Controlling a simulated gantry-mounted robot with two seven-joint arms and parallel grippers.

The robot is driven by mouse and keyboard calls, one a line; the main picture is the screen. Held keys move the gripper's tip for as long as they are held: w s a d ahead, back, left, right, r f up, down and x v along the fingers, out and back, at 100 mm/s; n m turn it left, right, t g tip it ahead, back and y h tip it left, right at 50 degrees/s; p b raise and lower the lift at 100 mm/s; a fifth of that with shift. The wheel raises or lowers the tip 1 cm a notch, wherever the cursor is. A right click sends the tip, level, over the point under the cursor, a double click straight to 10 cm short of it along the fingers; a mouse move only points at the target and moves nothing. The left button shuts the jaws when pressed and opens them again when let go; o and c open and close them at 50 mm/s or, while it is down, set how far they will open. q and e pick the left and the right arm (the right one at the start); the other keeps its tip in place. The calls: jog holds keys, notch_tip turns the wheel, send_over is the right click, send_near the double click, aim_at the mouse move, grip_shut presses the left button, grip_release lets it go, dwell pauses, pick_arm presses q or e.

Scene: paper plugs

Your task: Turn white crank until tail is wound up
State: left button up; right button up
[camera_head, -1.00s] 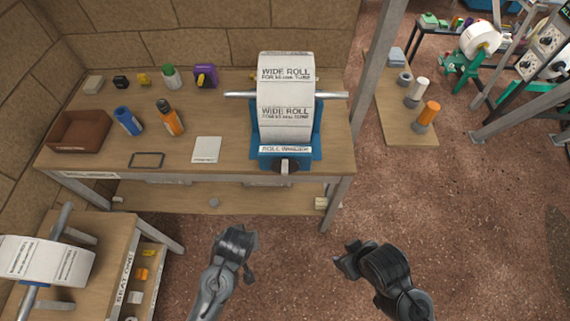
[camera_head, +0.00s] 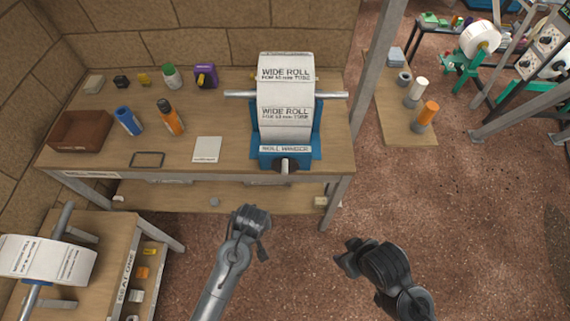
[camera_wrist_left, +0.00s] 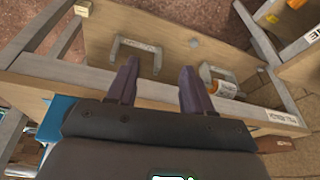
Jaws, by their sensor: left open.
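The blue roll winder (camera_head: 313,130) stands on the workbench, with a wide white paper roll (camera_head: 285,92) on a grey bar; printed paper drapes down its front. A small white crank (camera_head: 285,165) sticks out at the winder's front, below its label. My left gripper (camera_head: 257,216) is below and left of the crank, in front of the bench, apart from it. In the left wrist view my left gripper's fingers (camera_wrist_left: 158,80) are spread and empty; the crank does not show there. My right gripper (camera_head: 347,258) is low in front of the bench, its finger gap unclear.
The workbench (camera_head: 100,165) has a front edge and a lower shelf (camera_head: 180,197) in front of my left gripper. Bottles, a brown tray (camera_head: 80,131) and a white card (camera_head: 207,149) lie left of the winder. A grey post (camera_head: 375,85) rises at right.

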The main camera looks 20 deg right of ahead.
aim_at(286, 173)
pick_arm(q)
jog(key=w+d+r+b, duration=0.1)
jog(key=w+d, duration=0.2)
jog(key=d, duration=0.1)
jog(key=w+d+r+b, duration=0.1)
jog(key=w+d+b, duration=0.1)
jog(key=w+d, duration=0.2)
jog(key=w+d+b, duration=0.2)
jog(key=w+d, duration=0.2)
jog(key=d, duration=0.1)
jog(key=shift+d+r, duration=0.15)
jog(key=shift+r, duration=0.25)
jog(key=shift+d+r+b, duration=0.1)
jog(key=shift+d+b, duration=0.1)
jog(key=shift+b, duration=0.15)
dwell(1.1)
jog(key=shift+d, duration=0.1)
jog(key=c, duration=0.5)
jog(key=shift+s+d, duration=0.15)
jog(key=shift+d, duration=0.05)
jog(key=shift+c, duration=0.8)
